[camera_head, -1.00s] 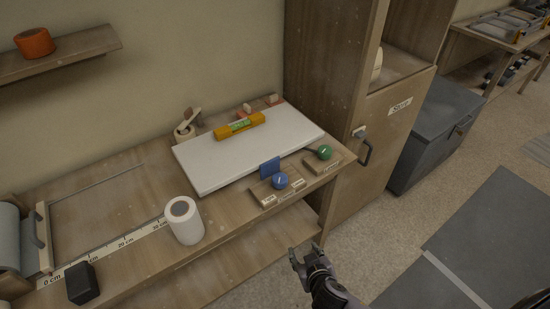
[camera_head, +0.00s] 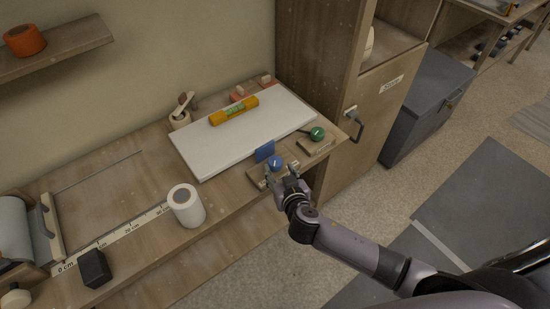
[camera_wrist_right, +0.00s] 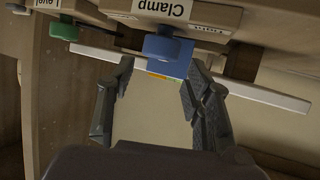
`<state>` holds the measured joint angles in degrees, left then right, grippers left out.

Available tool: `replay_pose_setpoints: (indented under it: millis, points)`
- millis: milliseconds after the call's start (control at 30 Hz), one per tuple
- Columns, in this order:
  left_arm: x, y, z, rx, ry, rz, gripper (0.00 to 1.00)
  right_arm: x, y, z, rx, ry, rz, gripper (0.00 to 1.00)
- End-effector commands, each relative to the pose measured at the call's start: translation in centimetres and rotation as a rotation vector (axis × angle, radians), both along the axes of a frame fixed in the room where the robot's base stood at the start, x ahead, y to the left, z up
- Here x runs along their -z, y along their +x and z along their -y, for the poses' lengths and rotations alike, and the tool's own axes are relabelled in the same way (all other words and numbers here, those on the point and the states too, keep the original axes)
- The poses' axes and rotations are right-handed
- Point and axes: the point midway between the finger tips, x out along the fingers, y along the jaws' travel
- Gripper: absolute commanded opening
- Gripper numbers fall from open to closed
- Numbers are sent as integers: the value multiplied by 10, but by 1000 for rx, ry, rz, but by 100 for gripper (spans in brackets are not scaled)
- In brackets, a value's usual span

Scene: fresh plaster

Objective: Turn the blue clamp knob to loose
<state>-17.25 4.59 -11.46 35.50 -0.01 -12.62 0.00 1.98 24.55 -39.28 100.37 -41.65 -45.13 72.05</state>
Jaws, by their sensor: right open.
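The blue clamp knob (camera_head: 275,163) sits on a small wooden block (camera_head: 257,178) at the front edge of the bench, beside an upright blue plate (camera_head: 264,151). In the right wrist view the blue knob (camera_wrist_right: 160,47) shows under the "Clamp" label (camera_wrist_right: 162,8). My right gripper (camera_head: 286,177) is just in front of the knob, and its fingers cover part of the block. In the wrist view its fingers (camera_wrist_right: 157,84) are spread apart, with the knob beyond the tips and nothing held. I cannot tell whether they touch it. My left gripper is not in view.
A green knob (camera_head: 317,133) on its own block stands close to the right. A white board (camera_head: 205,150) with a yellow roll (camera_head: 234,111) lies behind. A white cylinder (camera_head: 186,206) and a black block (camera_head: 95,268) stand to the left. A cabinet (camera_head: 375,110) bounds the right.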

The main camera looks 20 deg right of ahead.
Motion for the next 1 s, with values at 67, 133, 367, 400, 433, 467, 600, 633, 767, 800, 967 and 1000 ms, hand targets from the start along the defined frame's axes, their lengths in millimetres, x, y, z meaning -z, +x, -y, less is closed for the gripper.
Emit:
replay_pose_setpoints:
  millis: [67, 133, 367, 400, 433, 467, 600, 633, 767, 800, 967, 1000]
  points:
    - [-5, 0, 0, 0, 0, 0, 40, 4, 16, 1, 1, -3, 2, 46]
    - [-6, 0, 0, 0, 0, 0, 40, 9, 27, 1, 0, -2, 1, 46]
    - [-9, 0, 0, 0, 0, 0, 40, 21, 53, 2, 0, -1, 0, 46]
    - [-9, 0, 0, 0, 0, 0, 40, 22, 56, 2, 0, -1, 0, 46]
    - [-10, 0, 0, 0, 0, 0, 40, 23, 57, 3, 0, 0, 0, 46]
    - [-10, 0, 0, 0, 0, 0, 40, 24, 58, 2, 0, 0, 0, 46]
    - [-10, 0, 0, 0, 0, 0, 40, 25, 62, 3, -1, 0, 0, 46]
    - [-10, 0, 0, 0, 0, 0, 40, 26, 62, 3, -1, 0, 0, 46]
    - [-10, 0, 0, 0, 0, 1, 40, 26, 62, 3, -1, 0, 0, 46]
    - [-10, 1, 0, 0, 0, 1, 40, 26, 61, 3, -1, 0, 0, 46]
    - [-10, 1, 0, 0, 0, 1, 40, 26, 61, 3, -1, 0, -1, 37]
    - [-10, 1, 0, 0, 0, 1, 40, 26, 61, 3, -1, 0, -1, 34]
